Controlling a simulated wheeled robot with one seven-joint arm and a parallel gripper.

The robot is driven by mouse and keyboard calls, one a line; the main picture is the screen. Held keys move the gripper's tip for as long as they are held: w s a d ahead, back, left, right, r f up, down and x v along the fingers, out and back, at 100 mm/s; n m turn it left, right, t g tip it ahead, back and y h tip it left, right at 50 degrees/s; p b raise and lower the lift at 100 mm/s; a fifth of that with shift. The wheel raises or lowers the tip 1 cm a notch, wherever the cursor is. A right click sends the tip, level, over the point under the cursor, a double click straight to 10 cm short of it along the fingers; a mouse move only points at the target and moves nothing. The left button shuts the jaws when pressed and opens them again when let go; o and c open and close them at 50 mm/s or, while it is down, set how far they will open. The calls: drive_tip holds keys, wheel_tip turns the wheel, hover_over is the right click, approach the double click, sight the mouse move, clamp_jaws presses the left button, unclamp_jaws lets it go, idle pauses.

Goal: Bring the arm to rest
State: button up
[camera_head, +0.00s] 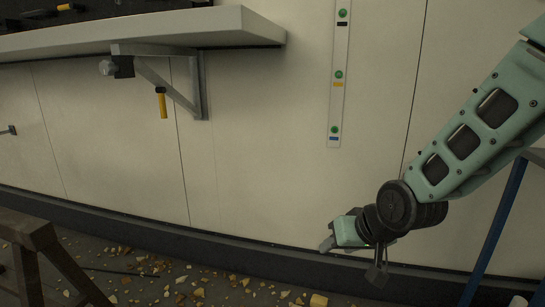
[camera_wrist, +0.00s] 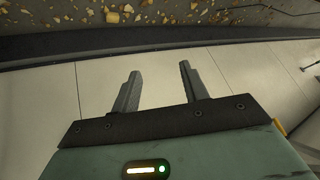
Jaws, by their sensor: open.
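My arm (camera_head: 470,140) reaches in from the right in the head view, a pale green link sloping down to a dark wrist joint. My gripper (camera_wrist: 158,82) shows in the wrist view with its two grey fingers apart and nothing between them. In the head view the hand (camera_head: 350,232) hangs low in front of the wall, above the littered floor. It touches nothing that I can see.
A shelf (camera_head: 150,30) on a metal bracket (camera_head: 200,88) juts from the pale wall (camera_head: 260,150) at upper left. A hammer (camera_head: 161,100) hangs under it. A wooden trestle (camera_head: 40,245) stands lower left. A blue post (camera_head: 495,225) stands at right. Yellowish chips (camera_head: 200,292) litter the floor.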

drive_tip(key=s+r+n+g+h, duration=0.3)
drive_tip(key=s+n+g, duration=0.3)
drive_tip(key=s, duration=2)
wheel_tip(320, 180, up, 33)
drive_tip(key=p, duration=3.3)
drive_tip(key=shift+w, duration=0.35)
drive_tip(key=shift+f, duration=0.1)
